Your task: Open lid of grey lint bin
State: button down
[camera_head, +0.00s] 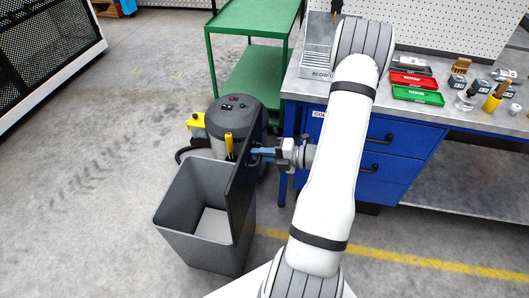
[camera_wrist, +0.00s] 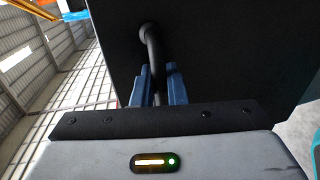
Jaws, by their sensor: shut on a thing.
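The grey lint bin (camera_head: 193,216) stands on the floor left of my arm, with its inside in view. Its dark lid (camera_head: 243,172) stands up steeply along the bin's right side. My gripper (camera_head: 262,152) is at the lid's outer face, its blue fingers reaching from the right. In the wrist view the lid (camera_wrist: 225,50) fills the upper middle as a dark panel. A dark curved handle (camera_wrist: 150,45) comes off it and runs down between the blue fingers (camera_wrist: 160,88), which are shut on it. The lower end of the handle is hidden.
A grey vacuum (camera_head: 234,118) stands just behind the bin, with a yellow part beside it. A green cart (camera_head: 250,75) is further back. A blue workbench (camera_head: 375,165) with drawers, trays and small tools is to the right. The floor left of the bin is clear.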

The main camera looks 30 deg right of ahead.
jog(key=c, duration=1.8)
grip_release()
jog(key=shift+s+d, duration=0.1)
jog(key=v, duration=0.8)
jog(key=shift+f+p+v, duration=0.25)
jog(key=shift+p+v, duration=0.2)
jog(key=shift+v, duration=1)
jog(key=shift+f+p+v, duration=0.2)
jog(key=shift+p+v, duration=0.2)
jog(key=shift+v, duration=1.05)
jog(key=shift+f+p+v, duration=0.25)
jog(key=shift+p+v, duration=0.2)
jog(key=shift+v, duration=1.05)
